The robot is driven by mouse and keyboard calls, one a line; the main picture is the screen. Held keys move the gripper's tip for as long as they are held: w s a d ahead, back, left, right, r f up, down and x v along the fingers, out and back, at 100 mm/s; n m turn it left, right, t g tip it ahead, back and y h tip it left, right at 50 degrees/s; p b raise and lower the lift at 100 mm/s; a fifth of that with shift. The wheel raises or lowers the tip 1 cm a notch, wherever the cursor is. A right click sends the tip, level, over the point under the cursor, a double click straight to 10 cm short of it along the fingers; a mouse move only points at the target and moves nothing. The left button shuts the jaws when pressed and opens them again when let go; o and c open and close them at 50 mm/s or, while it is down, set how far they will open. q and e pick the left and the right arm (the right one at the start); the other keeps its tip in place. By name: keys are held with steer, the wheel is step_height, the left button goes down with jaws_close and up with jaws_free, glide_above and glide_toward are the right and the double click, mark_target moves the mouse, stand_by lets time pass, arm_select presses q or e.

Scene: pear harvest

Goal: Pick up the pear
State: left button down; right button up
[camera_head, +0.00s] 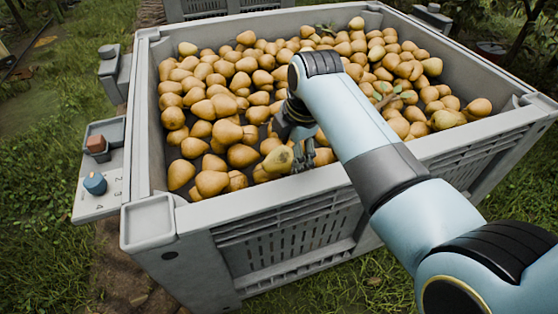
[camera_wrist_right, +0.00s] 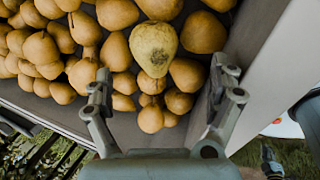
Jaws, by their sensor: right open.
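A yellow-green pear with a dark, rough end (camera_wrist_right: 154,47) lies among golden-brown pears in the right wrist view. In the head view a yellower pear (camera_head: 278,159), apparently the same one, is near the front wall of the grey crate (camera_head: 190,222). My right gripper (camera_head: 303,158) reaches down inside the crate beside it. In the wrist view its fingers (camera_wrist_right: 165,76) are spread apart with nothing held between them, and the yellow-green pear shows just beyond the fingertips. Whether they touch any pear I cannot tell. My left gripper is not in view.
Many pears (camera_head: 235,90) cover most of the crate floor, with some leaves (camera_head: 392,95) among them. The crate wall (camera_wrist_right: 262,60) rises close to one finger. A side panel (camera_head: 99,203) carries a blue knob (camera_head: 95,184) and a reddish block (camera_head: 96,144). Grass surrounds the crate.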

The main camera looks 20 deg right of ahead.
mark_target(282, 154)
steer(key=shift+x, duration=0.9)
steer(key=shift+f+b, duration=0.25)
steer(key=shift+b, duration=0.05)
steer(key=shift+w+a+f, duration=0.1)
steer(key=shift+w+f, duration=0.1)
steer(key=shift+f, duration=0.1)
steer(key=b+x, duration=0.3)
steer(key=x, duration=0.1)
steer(key=shift+w+a+f, duration=0.15)
steer(key=shift+w, duration=0.15)
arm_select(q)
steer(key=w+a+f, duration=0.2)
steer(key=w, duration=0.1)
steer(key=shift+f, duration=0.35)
arm_select(e)
steer(key=c, duration=1.4)
